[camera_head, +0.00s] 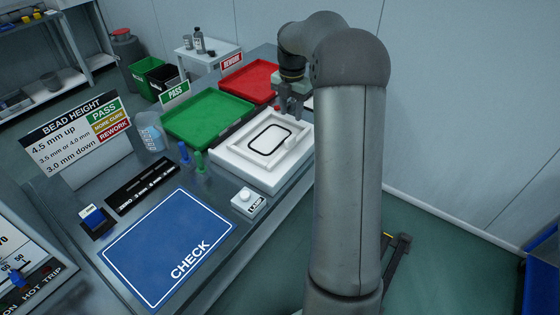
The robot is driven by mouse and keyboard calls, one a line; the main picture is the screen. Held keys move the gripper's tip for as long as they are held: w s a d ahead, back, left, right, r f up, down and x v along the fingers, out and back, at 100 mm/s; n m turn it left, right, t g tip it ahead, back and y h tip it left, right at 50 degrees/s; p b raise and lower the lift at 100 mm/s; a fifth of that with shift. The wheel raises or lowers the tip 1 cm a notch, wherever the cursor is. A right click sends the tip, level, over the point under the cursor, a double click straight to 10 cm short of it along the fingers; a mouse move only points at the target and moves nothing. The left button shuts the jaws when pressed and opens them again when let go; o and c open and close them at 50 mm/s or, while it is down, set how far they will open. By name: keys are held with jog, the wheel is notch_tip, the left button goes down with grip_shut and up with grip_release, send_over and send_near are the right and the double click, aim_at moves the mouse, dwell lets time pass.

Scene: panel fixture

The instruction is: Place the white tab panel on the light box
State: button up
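The light box (237,170) is a low white box near the middle of the bench. A white panel with a black rounded-rectangle bead (268,139) lies on its top. A small white tab (291,143) stands up at that panel's right side. Another pale piece with a dark edge (308,103) shows behind the light box, mostly hidden by my arm; I cannot tell whether it is a panel. My gripper (288,112) points down just beyond the light box's far edge. Its fingers are small and partly hidden, so their opening and any held thing are unclear.
A green PASS tray (207,118) and a red REWORK tray (249,80) lie behind the light box. A LAMP button box (247,201) and blue CHECK mat (168,246) are in front. Blue and green pens (199,160) stand left, near a clear beaker (151,133).

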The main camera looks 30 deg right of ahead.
jog(key=s+a+r+m, duration=0.3)
jog(key=s+a+m, duration=0.8)
jog(key=a, duration=0.4)
jog(key=s+a+f+m, duration=0.1)
jog(key=s+a+m, duration=0.1)
jog(key=s+m, duration=0.2)
jog(key=s+a+f+m, duration=0.2)
jog(key=s+a+m, duration=0.1)
jog(key=s, duration=0.7)
jog(key=s+a+f+m, duration=0.1)
jog(key=s+a+m, duration=0.2)
jog(key=s+m, duration=0.2)
jog(key=shift+s+f, duration=0.25)
jog(key=shift+s, duration=0.65)
